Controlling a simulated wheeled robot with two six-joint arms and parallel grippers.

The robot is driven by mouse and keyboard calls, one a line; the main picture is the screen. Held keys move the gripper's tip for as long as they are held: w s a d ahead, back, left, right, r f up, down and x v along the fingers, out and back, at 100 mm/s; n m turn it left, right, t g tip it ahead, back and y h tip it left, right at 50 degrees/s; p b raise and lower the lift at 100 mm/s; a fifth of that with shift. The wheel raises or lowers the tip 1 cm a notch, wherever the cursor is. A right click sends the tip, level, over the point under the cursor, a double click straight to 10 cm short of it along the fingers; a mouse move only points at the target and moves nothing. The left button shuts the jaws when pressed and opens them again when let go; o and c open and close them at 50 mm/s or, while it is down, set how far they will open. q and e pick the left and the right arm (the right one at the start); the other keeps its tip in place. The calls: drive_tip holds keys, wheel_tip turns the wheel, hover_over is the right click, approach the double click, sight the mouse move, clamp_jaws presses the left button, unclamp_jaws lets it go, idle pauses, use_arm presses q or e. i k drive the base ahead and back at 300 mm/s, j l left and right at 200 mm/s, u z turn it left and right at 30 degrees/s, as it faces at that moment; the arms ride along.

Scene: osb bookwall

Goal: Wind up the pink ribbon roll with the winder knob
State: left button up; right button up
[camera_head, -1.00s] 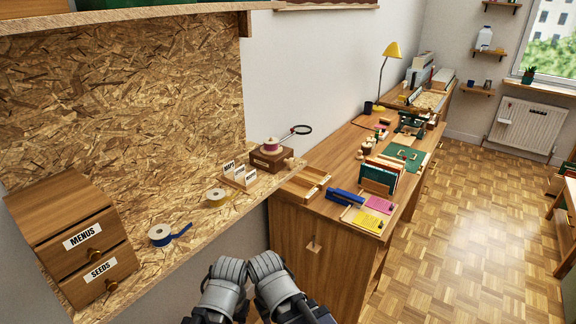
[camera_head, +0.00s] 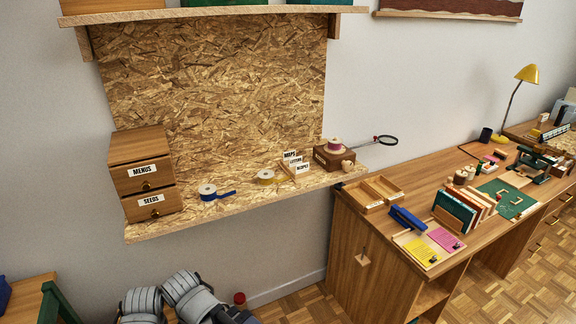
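The pink ribbon roll (camera_head: 335,145) sits on top of a small dark wooden box (camera_head: 330,157) at the right end of the particle-board shelf. A light wooden knob (camera_head: 347,166) sticks out at the box's front right; it looks like the winder knob. No loose pink ribbon end can be made out at this size. Grey parts of my two arms show at the bottom edge, well below and left of the box. No gripper fingers show, and nothing of mine touches the roll or knob.
A desk (camera_head: 345,225) with trays adjoins on the right.

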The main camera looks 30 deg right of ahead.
sight(347, 166)
drive_tip(key=k+l+u, duration=0.1)
drive_tip(key=u, duration=0.35)
drive_tip(key=k+l+u, duration=0.1)
drive_tip(key=u, duration=0.35)
drive_tip(key=k+l+u, duration=0.15)
drive_tip(key=u, duration=0.3)
drive_tip(key=k+l+u, duration=0.1)
drive_tip(key=u, duration=0.4)
drive_tip(key=k+l+u, duration=0.1)
drive_tip(key=k+u, duration=0.5)
drive_tip(key=u, duration=0.15)
drive_tip(key=k, duration=0.35)
drive_tip(key=k+l+z, duration=0.1)
drive_tip(key=k, duration=0.25)
drive_tip(key=k+l+z, duration=1)
drive_tip(key=k+l, duration=0.15)
drive_tip(key=l, duration=0.1)
